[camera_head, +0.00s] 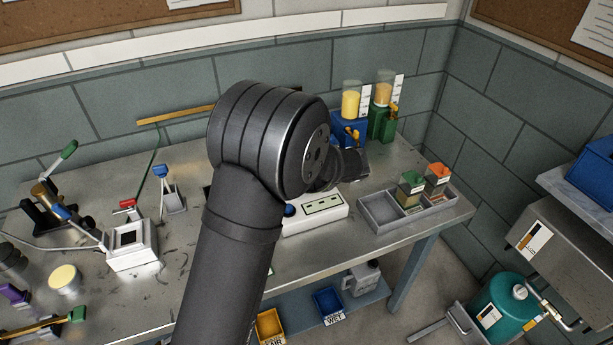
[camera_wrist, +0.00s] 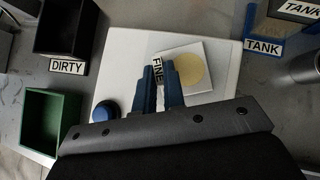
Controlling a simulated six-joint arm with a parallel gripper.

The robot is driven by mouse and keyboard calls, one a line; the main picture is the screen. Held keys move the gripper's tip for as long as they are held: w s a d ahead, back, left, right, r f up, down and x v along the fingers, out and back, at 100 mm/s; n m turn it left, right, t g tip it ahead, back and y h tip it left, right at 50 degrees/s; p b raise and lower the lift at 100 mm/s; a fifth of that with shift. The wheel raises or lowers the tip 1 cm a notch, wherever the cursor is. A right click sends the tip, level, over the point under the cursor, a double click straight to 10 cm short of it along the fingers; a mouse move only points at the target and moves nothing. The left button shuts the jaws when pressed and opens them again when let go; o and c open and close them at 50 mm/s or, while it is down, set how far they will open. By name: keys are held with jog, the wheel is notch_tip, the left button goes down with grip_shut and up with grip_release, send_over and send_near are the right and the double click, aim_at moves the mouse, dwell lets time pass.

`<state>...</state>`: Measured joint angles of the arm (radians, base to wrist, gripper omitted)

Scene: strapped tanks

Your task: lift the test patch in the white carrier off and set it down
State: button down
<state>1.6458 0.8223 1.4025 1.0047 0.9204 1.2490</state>
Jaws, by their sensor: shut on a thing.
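In the wrist view, the white carrier (camera_wrist: 206,53) is a square plate with a round tan test patch (camera_wrist: 187,71) in it. A small tab marked FINE (camera_wrist: 158,70) stands at its near left corner. My gripper (camera_wrist: 161,72) has blue fingers shut on this tab, which seems to belong to the carrier. The carrier lies over a larger white unit (camera_wrist: 120,75) with a blue button (camera_wrist: 105,110); whether it touches the unit I cannot tell. In the head view, my arm hides the gripper and carrier, and the white unit (camera_head: 322,207) shows partly.
A black bin marked DIRTY (camera_wrist: 67,66) and a green bin (camera_wrist: 30,120) stand left in the wrist view. Labels marked TANK (camera_wrist: 264,47) are at upper right. In the head view, a grey divided tray (camera_head: 372,221) stands right, and a white clamp fixture (camera_head: 135,258) stands left.

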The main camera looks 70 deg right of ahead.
jog(key=c, duration=1.4)
grip_release()
jog(key=shift+c, duration=0.2)
jog(key=v, duration=1.7)
jog(key=shift+r, duration=0.15)
jog(key=x, duration=1.6)
jog(key=shift+w+d+f, duration=0.2)
jog(key=shift+w, duration=0.15)
jog(key=shift+r, duration=0.2)
